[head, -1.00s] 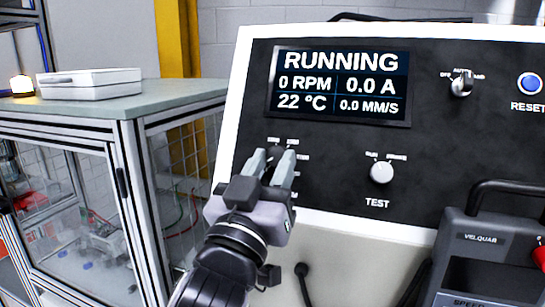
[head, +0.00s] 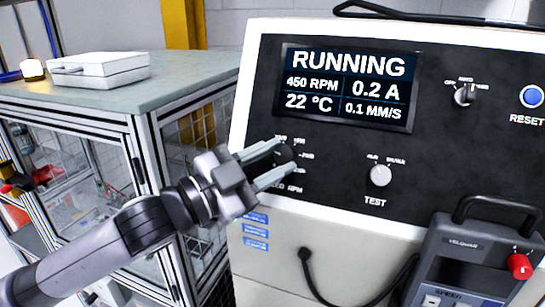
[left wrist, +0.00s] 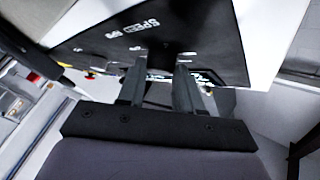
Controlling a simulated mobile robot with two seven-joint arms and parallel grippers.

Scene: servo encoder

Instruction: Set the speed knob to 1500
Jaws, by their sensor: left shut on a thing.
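The speed knob (head: 284,153) is a dark round knob at the lower left of the black control panel (head: 340,160). My left gripper (head: 278,162) comes in from the left and is shut on the knob, one finger above it and one below. The fingers partly hide its scale and pointer. The display (head: 345,88) reads RUNNING, 450 RPM, 0.2 A, 22 °C and 0.1 MM/S. In the left wrist view the gripper's fingers (left wrist: 160,75) reach to the panel by the upside-down SPEED RPM label (left wrist: 135,31); the knob is not clear there. My right gripper is out of view.
To the right are the TEST knob (head: 380,174), a mode selector (head: 465,95) and the blue RESET button (head: 531,97). A grey handheld unit (head: 470,250) with a red knob hangs at the lower right. A bench with a white case (head: 100,70) stands left.

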